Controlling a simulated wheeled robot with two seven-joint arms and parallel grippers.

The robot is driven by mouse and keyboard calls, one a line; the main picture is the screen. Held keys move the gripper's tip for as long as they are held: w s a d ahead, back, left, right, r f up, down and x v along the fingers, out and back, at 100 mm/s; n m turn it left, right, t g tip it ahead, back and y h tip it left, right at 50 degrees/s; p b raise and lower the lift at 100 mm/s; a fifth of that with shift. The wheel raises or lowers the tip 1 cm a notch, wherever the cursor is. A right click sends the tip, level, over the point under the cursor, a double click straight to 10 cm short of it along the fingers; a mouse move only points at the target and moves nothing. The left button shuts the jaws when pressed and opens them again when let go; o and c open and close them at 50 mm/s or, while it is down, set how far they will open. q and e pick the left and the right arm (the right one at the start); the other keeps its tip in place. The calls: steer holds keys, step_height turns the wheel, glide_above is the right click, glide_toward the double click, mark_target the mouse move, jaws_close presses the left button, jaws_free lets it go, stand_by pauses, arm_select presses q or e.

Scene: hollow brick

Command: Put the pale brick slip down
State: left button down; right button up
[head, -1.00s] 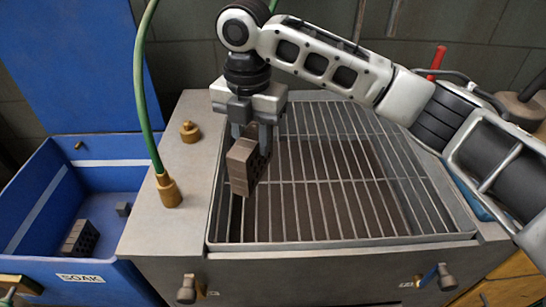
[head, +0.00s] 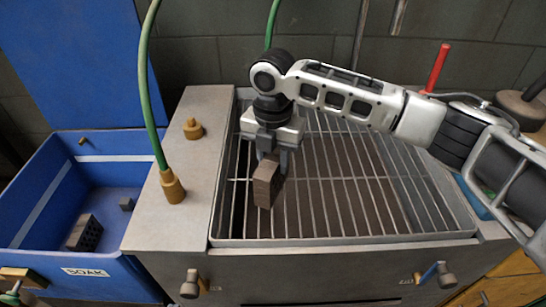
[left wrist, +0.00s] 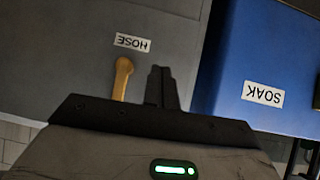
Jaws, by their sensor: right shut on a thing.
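A brownish-grey brick (head: 267,184) hangs below my right gripper (head: 272,153), which is shut on its top end. The brick is upright, slightly tilted, with a plain face towards the head camera. It is over the left part of the wire rack (head: 340,238); I cannot tell whether its lower end touches the bars. Its pale colour does not show clearly. My left gripper (left wrist: 161,88) shows only in the left wrist view. Its dark fingers are together with nothing between them.
A blue bin (head: 35,245) marked SOAK stands at the left, holding a holed brick (head: 85,233) and a small dark block (head: 127,204). A green hose (head: 140,85) rises from a brass fitting (head: 173,186) beside the rack. The rack's right side is clear.

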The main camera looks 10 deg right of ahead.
steer(key=o, duration=1.1)
steer(key=shift+f, duration=0.1)
arm_select(q)
steer(key=shift+s, duration=0.1)
steer(key=shift+b, duration=0.35)
arm_select(e)
step_height(320, 180, up, 12)
steer(key=shift+r, duration=0.2)
steer(key=shift+f, duration=0.1)
